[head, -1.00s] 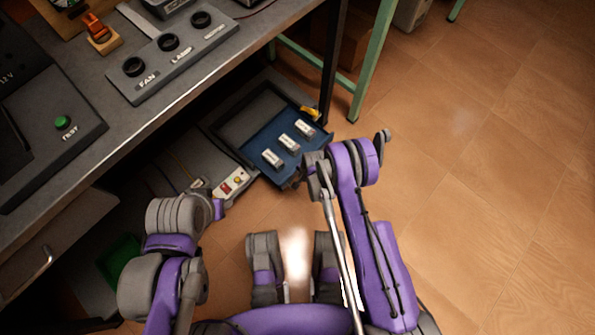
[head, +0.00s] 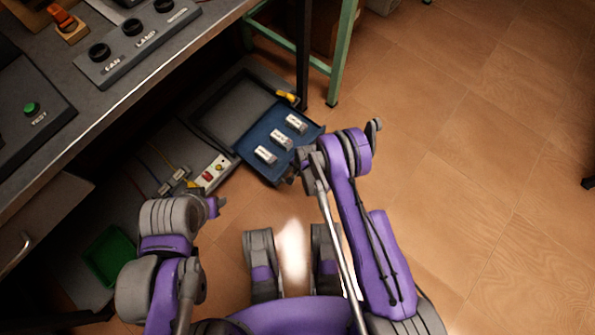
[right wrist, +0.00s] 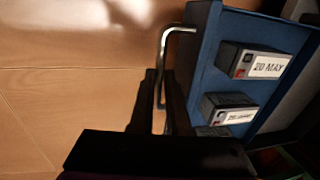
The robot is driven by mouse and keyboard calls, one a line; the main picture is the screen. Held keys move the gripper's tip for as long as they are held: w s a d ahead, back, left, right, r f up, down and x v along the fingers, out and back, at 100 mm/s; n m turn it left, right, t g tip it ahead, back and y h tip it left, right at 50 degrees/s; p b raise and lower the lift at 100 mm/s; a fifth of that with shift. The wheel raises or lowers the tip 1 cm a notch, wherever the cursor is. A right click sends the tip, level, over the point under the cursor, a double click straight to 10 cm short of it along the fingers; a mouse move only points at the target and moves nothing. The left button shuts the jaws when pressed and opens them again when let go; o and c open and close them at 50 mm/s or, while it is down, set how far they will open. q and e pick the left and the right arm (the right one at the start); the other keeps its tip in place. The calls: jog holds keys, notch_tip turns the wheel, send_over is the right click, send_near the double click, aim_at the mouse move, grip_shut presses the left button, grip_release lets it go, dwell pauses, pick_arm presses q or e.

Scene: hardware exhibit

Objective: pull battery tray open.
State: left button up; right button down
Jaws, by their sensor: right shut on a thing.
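The blue battery tray (head: 252,160) extends out of a flat dark grey housing (head: 228,112) below the bench in the head view. It carries three labelled batteries (head: 267,155). In the right wrist view the tray's blue front wall (right wrist: 204,50) and bent metal handle (right wrist: 163,55) show at close range. My right gripper (right wrist: 161,88) is shut on the handle, its dark fingers on either side of the bar. In the head view the right gripper is mostly hidden by its own arm at the tray's front corner.
A power strip (head: 214,174) with cables lies left of the tray. A yellow object (head: 288,97) lies by the housing's far side. The bench (head: 110,95) overhangs at left, with a green bin (head: 108,256) below. Green legs (head: 345,60) stand behind. Floor to the right is clear.

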jog(key=c, duration=0.9)
grip_release()
jog(key=shift+r, duration=0.1)
jog(key=r+p, duration=0.1)
jog(key=r, duration=0.2)
jog(key=s+d+r+p, duration=0.1)
jog(key=r, duration=0.6)
jog(key=shift+s+d+r+p, duration=0.2)
jog(key=shift+d+r+p, duration=0.05)
jog(key=shift+p, duration=0.15)
